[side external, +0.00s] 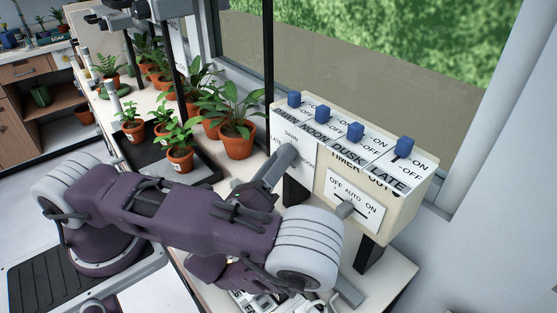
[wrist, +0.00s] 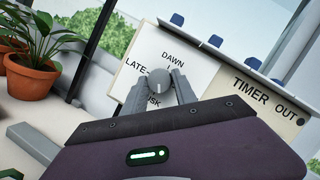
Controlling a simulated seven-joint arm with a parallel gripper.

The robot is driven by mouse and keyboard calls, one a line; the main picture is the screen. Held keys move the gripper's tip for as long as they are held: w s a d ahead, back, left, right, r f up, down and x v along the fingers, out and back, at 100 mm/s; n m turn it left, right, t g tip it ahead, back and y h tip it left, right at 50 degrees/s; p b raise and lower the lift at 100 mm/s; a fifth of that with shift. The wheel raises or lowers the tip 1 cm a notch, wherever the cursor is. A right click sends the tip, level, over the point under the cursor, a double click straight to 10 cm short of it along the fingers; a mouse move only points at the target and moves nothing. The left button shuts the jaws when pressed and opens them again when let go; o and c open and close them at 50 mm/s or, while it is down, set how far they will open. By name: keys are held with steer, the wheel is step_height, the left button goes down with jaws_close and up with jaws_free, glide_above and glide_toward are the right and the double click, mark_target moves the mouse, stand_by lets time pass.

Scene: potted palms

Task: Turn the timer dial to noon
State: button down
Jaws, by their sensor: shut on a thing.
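The timer dial (wrist: 160,79) is a round grey knob on the white face of a cream control box (side external: 398,218). A pale line shows on the knob in the wrist view, but I cannot tell clearly which end points. DAWN is printed above the dial, LATE to its left and DUSK below, partly covered. The right-hand label is hidden by a finger in the wrist view. My gripper (wrist: 158,84) has its two grey fingers on either side of the dial and is shut on it. In the side view my gripper (side external: 287,156) reaches the box's left panel and hides the dial.
Several blue switches (side external: 355,131) stand along the box's sloped top. An OFF-AUTO-ON lever (side external: 345,209) sits on the panel right of the dial. Potted plants (side external: 238,138) stand on the bench to the left, near dark upright posts. A window is behind.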

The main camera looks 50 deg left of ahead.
steer(key=shift+r+n+g, duration=0.1)
steer(key=shift+n+g, duration=0.55)
steer(key=shift+n, duration=1.1)
steer(key=shift+r+n+g, duration=0.1)
steer(key=shift+n+g, duration=0.5)
steer(key=shift+n, duration=1.1)
steer(key=shift+r+n+g, duration=0.1)
steer(key=shift+n+g, duration=0.55)
steer(key=shift+n, duration=1.1)
steer(key=c, duration=1)
jaws_free()
steer(key=shift+y, duration=0.3)
